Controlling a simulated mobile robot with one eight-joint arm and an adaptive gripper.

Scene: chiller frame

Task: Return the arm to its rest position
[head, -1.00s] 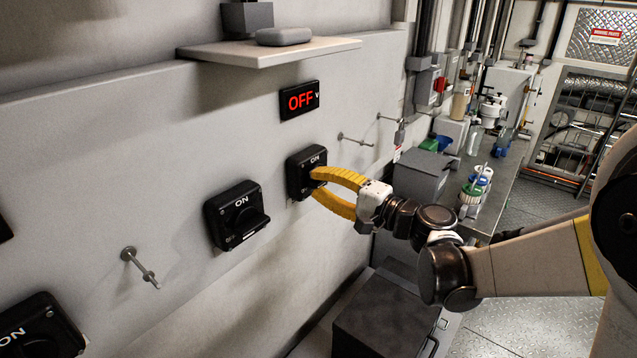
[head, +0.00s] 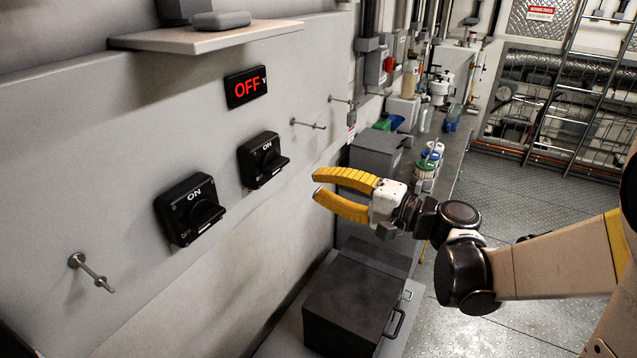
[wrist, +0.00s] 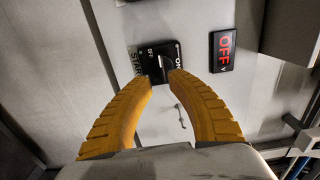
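My gripper (head: 316,185) has two curved yellow fingers. It hangs in free air to the right of the right black rotary switch (head: 262,158), clear of the wall. The fingertips are apart with nothing between them; the gap also shows in the wrist view (wrist: 163,78). In the wrist view, the switch (wrist: 148,62) appears beyond the fingertips, its lower part partly covered by them. My arm reaches in from the right of the head view, with its elbow bent.
A red OFF display (head: 246,87) sits above the right switch. A second switch (head: 190,209) is to its left. Pegs (head: 92,272) stick out from the wall. A shelf (head: 205,37) juts out above. A dark box (head: 345,305) stands below my gripper; a cluttered bench (head: 450,160) is behind.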

